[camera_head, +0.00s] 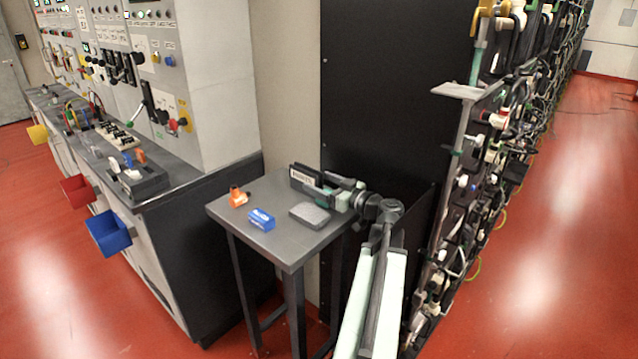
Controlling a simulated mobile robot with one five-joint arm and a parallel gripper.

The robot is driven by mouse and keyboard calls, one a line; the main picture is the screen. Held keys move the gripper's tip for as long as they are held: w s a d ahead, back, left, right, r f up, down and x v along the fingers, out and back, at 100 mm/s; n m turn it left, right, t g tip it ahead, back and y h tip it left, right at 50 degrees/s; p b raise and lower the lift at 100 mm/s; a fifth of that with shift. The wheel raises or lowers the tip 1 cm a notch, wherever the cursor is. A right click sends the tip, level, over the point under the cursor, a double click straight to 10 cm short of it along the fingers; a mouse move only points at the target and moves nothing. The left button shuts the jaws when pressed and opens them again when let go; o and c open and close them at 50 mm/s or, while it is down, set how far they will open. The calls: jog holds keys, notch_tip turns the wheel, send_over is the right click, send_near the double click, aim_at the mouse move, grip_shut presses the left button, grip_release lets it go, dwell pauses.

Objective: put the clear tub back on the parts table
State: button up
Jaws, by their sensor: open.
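The parts table (283,242) is a small grey table with dark legs, standing between the control console and the black panel. A low, flat grey box (310,215) lies on its right part; it may be the clear tub, but I cannot tell. No plainly see-through tub shows. My gripper (301,178) reaches in from the right over the table's back part, its dark jaws pointing left. It is open, and I see nothing held between the jaws. The grey box is in front of the gripper and appears apart from the jaws.
A blue box (261,220) and an orange part (238,197) stand on the table's left half. Blue (108,234), red (77,189) and yellow (37,134) bins hang on the console's front. A cabled battery rack (470,200) stands close right of my arm. Red floor is clear.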

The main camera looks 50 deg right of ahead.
jog(key=s, duration=1.1)
jog(key=shift+s+a, duration=0.15)
jog(key=shift+a, duration=0.25)
jog(key=shift+r, duration=0.1)
